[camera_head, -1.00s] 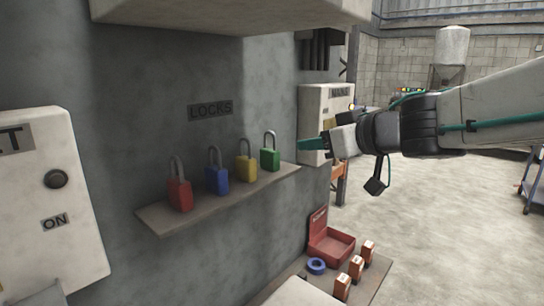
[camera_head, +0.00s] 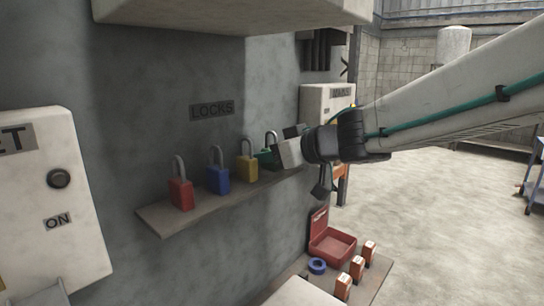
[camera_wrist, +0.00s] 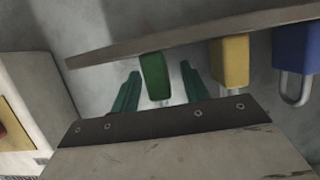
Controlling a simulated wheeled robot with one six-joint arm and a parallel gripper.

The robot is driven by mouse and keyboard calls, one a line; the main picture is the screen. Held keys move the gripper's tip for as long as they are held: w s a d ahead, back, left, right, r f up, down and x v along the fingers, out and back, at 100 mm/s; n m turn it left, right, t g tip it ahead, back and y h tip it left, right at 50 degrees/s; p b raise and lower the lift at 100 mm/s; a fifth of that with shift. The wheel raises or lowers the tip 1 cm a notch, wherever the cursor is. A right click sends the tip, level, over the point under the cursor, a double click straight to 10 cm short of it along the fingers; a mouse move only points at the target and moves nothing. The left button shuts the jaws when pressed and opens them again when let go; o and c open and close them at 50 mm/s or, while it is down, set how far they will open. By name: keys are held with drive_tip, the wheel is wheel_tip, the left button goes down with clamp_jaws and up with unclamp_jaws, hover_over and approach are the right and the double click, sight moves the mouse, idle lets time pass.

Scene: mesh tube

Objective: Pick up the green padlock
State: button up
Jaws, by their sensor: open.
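The green padlock (camera_head: 264,157) stands on the wall shelf (camera_head: 220,204) at the right end of a row of padlocks. In the head view my gripper (camera_head: 280,148) is at the padlock and hides part of it; its shackle still shows. In the wrist view, which looks upside down, the green padlock (camera_wrist: 155,76) lies between the two teal fingers of my gripper (camera_wrist: 159,88). The fingers are open, with a gap on each side of the padlock. I cannot tell how deep the padlock sits between them.
A yellow padlock (camera_head: 247,168) stands close beside the green one, then blue (camera_head: 217,178) and red (camera_head: 181,194) padlocks to the left. The wall with a LOCKS sign (camera_head: 212,110) is behind the shelf. A red open box (camera_head: 333,246) sits lower down.

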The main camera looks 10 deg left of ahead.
clamp_jaws()
drive_tip(key=shift+r, duration=0.1)
